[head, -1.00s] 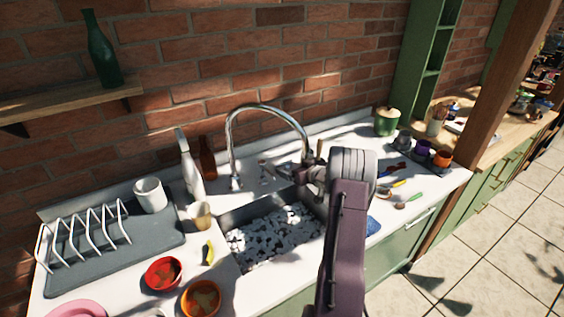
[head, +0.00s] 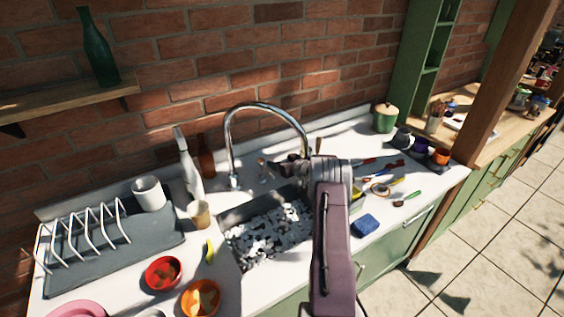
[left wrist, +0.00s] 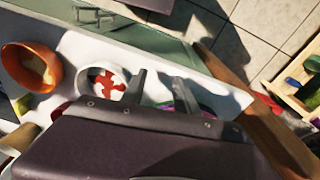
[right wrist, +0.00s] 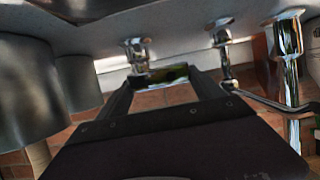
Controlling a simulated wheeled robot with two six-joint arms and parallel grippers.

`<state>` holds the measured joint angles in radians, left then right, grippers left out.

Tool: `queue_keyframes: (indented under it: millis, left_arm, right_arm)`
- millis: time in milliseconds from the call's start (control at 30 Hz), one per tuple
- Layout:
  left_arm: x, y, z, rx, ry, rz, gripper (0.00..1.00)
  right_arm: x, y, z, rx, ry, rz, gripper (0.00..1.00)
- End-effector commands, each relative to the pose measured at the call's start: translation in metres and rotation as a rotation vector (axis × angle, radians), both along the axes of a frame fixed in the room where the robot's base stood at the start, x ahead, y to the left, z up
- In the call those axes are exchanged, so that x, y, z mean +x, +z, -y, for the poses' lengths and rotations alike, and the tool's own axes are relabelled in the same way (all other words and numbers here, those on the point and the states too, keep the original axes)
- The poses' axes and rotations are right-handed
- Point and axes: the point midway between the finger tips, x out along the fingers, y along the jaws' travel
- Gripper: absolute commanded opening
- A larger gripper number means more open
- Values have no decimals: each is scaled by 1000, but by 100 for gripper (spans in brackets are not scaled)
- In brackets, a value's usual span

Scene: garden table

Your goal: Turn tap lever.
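The chrome gooseneck tap (head: 231,140) stands behind the sink in the head view. Its base shows at the right of the right wrist view (right wrist: 288,45). Two small chrome fittings stand beside it there, one with a long arm (right wrist: 222,42) and one nearer my fingers (right wrist: 137,50); I cannot tell for certain which is the lever. My left gripper (left wrist: 160,88) is open and empty, outside the head view.
The sink (head: 240,210) is filled with white and dark pieces. Bottles (head: 190,170), a drying rack (head: 90,235), red (head: 163,282) and orange (head: 201,309) bowls stand left. A blue sponge (head: 366,225) and utensils lie right. A brick wall (head: 200,60) stands behind.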

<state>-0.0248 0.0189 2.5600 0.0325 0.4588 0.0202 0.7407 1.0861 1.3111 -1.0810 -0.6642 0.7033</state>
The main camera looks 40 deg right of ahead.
Motion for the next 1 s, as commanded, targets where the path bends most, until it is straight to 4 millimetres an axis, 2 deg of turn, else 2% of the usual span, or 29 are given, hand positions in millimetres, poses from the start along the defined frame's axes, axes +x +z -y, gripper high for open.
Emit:
queue_keyframes:
  millis: [67,233,467,767,800,867,1000]
  left_arm:
    - [0,5,0,0,0,0,36]
    - [0,35,0,0,0,0,36]
    - [0,30,0,0,0,0,36]
    - [0,30,0,0,0,0,36]
    - [0,30,0,0,0,0,36]
    - [0,30,0,0,0,0,36]
    - [0,30,0,0,0,0,36]
  right_arm:
    - [0,3,1,-1,9,1,36]
    - [-2,8,3,-3,119,5,36]
    - [-4,2,1,-2,238,6,36]
    - [-5,2,1,-1,247,3,36]
    - [-5,2,1,-1,247,3,82]
    - [-5,2,1,-1,247,2,98]
    - [-5,1,1,0,247,1,98]
